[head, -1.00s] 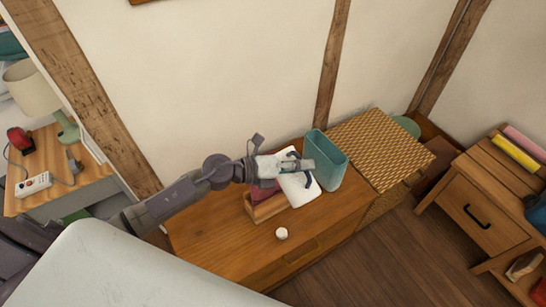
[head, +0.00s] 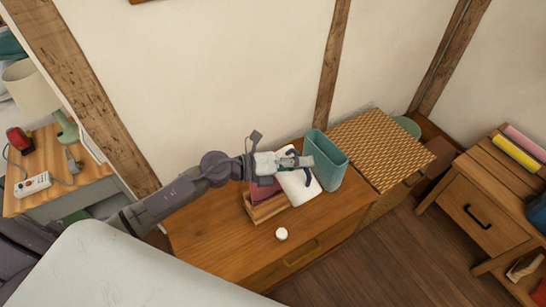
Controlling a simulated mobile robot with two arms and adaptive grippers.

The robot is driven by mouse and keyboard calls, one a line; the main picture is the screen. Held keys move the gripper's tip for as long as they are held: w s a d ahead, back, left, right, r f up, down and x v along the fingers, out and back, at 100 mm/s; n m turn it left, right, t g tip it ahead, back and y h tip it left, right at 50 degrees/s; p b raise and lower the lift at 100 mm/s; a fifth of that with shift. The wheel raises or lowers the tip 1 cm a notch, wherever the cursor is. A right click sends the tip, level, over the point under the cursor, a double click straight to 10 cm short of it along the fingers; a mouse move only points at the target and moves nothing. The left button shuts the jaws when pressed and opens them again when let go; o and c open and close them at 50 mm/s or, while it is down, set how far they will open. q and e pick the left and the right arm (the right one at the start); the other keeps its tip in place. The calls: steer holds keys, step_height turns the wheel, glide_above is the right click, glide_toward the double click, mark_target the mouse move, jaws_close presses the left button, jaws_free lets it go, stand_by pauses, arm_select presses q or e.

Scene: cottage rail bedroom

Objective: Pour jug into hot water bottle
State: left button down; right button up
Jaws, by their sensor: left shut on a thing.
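My left gripper (head: 303,168) is over the wooden chest, shut on a white jug (head: 301,191). The jug is tilted, and my gripper hides its upper part. A dark red hot water bottle (head: 262,192) stands in a wooden holder (head: 268,208) just left of the jug. My gripper and the jug cover part of it, and its mouth cannot be made out. I cannot tell whether any water is flowing. A small white round thing (head: 281,234), perhaps a stopper, lies on the chest in front of the holder. My right gripper is not in view.
A teal open container (head: 326,160) stands close to the right of the jug. The wooden chest (head: 215,240) has bare room at its front and left. A woven basket (head: 375,145) is to the right. A wall is behind, and a pale surface (head: 130,270) fills the lower left.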

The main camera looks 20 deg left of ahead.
arm_select(q)
steer(key=shift+w+a+r+n+h+b, duration=0.35)
steer(key=shift+a+r+n, duration=0.1)
steer(key=shift+r, duration=0.15)
stand_by(1.4)
